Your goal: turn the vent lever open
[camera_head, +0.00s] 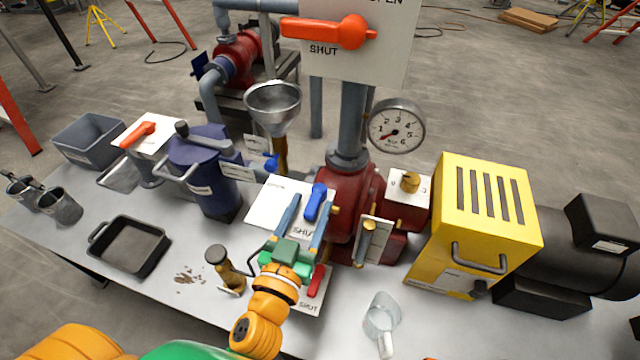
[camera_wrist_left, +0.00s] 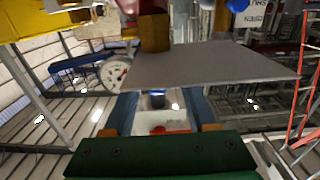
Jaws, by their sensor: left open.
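A blue lever (camera_head: 317,202) stands on a white plate (camera_head: 263,205) marked SHUT at its lower edge, in the middle of the bench in the head view. I cannot read which lever is labelled as the vent. My left gripper (camera_head: 309,211) is open and empty, its two blue-grey fingers pointing at this plate. The lever shows near the right fingertip; whether they touch I cannot tell. In the left wrist view the fingers (camera_wrist_left: 158,112) are apart, with a small blue part and a red part seen between them, below a grey plate (camera_wrist_left: 205,68). My right gripper is out of view.
A lower red lever (camera_head: 316,281) sits close to my left gripper. Another red lever (camera_head: 325,32) is on the tall panel, and one (camera_head: 138,133) is at left. A funnel (camera_head: 273,105), gauge (camera_head: 396,125), yellow box (camera_head: 484,215) and clear jug (camera_head: 381,318) stand around.

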